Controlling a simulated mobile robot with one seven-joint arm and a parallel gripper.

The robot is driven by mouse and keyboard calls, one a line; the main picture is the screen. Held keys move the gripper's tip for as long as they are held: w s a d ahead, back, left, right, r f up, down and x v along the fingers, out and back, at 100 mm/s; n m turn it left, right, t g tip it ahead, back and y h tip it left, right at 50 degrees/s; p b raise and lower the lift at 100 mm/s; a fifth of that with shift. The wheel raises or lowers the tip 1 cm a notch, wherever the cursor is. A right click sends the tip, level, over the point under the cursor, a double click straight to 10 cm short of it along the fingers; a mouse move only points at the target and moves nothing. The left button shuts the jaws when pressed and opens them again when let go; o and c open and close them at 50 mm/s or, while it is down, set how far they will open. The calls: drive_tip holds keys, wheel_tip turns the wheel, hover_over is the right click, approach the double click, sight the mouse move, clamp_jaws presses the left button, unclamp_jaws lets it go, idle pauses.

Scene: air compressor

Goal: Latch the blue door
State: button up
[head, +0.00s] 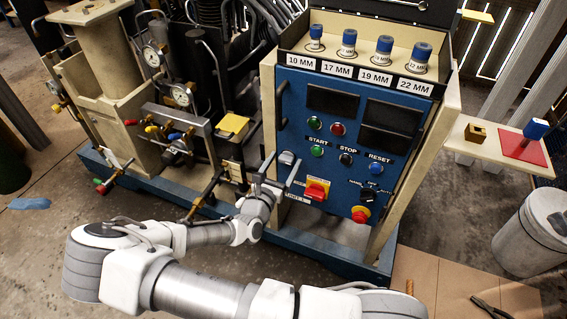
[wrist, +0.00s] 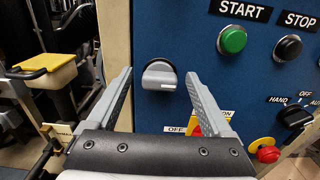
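The blue door (head: 335,140) is the front panel of the cabinet, carrying screens, buttons and switches. It looks flush with the frame, though I cannot tell whether it is latched. A grey latch knob (head: 287,159) sits at the door's left edge, below a dark handle (head: 282,104). In the wrist view the knob (wrist: 160,76) shows a rounded body with a pale bar pointing right. My gripper (head: 279,171) is in front of the door at the knob. In the wrist view its two fingers (wrist: 158,78) are open, one on each side of the knob, with gaps visible on both sides.
A red rotary switch (head: 317,190) on a yellow plate sits just below right of the knob. A red emergency button (head: 360,214) is lower right. Pipes and a yellow-topped box (head: 232,127) stand left of the cabinet. Labelled blue sockets (head: 349,42) stand on top.

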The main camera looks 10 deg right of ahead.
clamp_jaws()
drive_tip(key=shift+r+n+p, duration=0.15)
drive_tip(key=shift+n+p, duration=0.25)
drive_tip(key=shift+p, duration=0.25)
drive_tip(key=n+p, duration=0.2)
drive_tip(key=shift+p, duration=0.3)
drive_tip(key=n+p, duration=0.3)
drive_tip(key=n, duration=0.2)
drive_tip(key=shift+w+a+p, duration=0.1)
drive_tip(key=shift+a+p, duration=0.05)
drive_tip(key=shift+p, duration=0.2)
drive_tip(key=n, duration=0.1)
drive_tip(key=n+p, duration=0.1)
drive_tip(key=n, duration=0.3)
drive_tip(key=shift+f, duration=0.25)
drive_tip(key=n+p, duration=0.1)
drive_tip(key=n, duration=0.4)
drive_tip(key=shift+f, duration=0.2)
